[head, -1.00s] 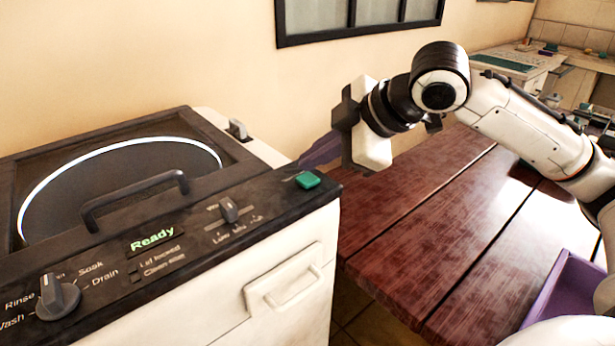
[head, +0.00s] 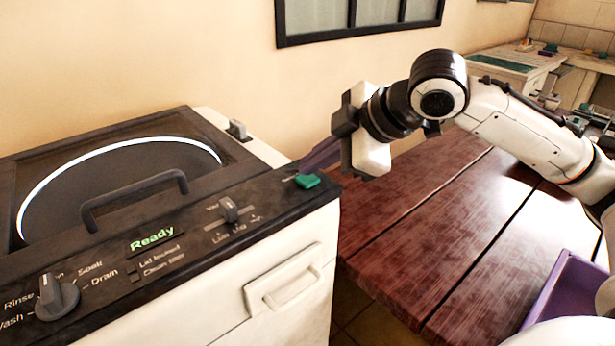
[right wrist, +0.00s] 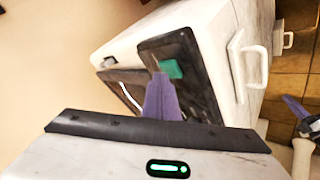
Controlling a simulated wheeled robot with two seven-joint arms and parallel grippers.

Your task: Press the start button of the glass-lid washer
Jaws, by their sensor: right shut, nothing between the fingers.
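The glass-lid washer (head: 270,295) stands at the left with its lid (head: 120,185) down and a green "Ready" display (head: 152,238) lit. Its green start button (head: 307,181) is at the right end of the dark control panel, and it also shows in the right wrist view (right wrist: 172,69). My right gripper (head: 305,166) is shut and empty. Its purple fingertips (right wrist: 160,82) are right at the back edge of the button. I cannot tell whether they touch it.
A red-brown wooden table (head: 430,240) stands right of the washer, with a purple tray (head: 565,285) at its near right. A knob (head: 57,297), a slider (head: 229,210) and a lid handle (head: 135,197) stick up from the washer. A wall is behind.

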